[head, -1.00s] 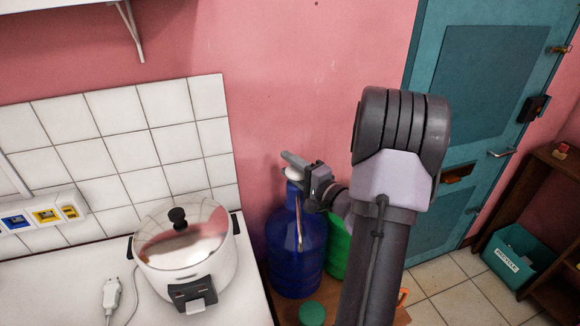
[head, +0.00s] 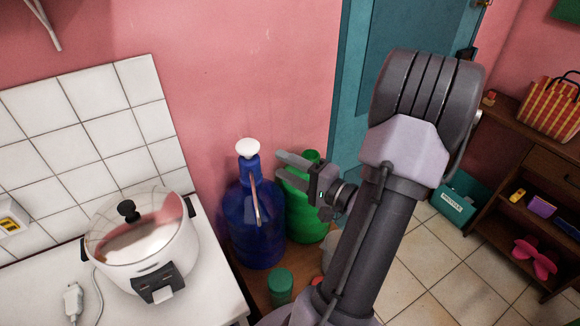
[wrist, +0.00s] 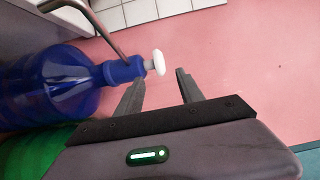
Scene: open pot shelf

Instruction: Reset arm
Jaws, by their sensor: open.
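My gripper (head: 283,167) is in front of the pink wall in the head view, its fingers pointing left toward the bottles. In the wrist view its two fingers (wrist: 158,90) are spread apart with nothing between them. A blue jug (head: 253,220) with a white cap stands left of my gripper; in the wrist view the jug (wrist: 50,85) lies across the left side, its cap near one finger. I cannot tell from the views whether they touch.
A white cooker (head: 145,255) with a glass lid stands on the white counter (head: 215,290). A green bottle (head: 305,225) stands behind my gripper. A brown shelf (head: 500,225) with a bag on top is at the right. A teal crate (head: 458,203) and open tiled floor (head: 420,260) lie nearby.

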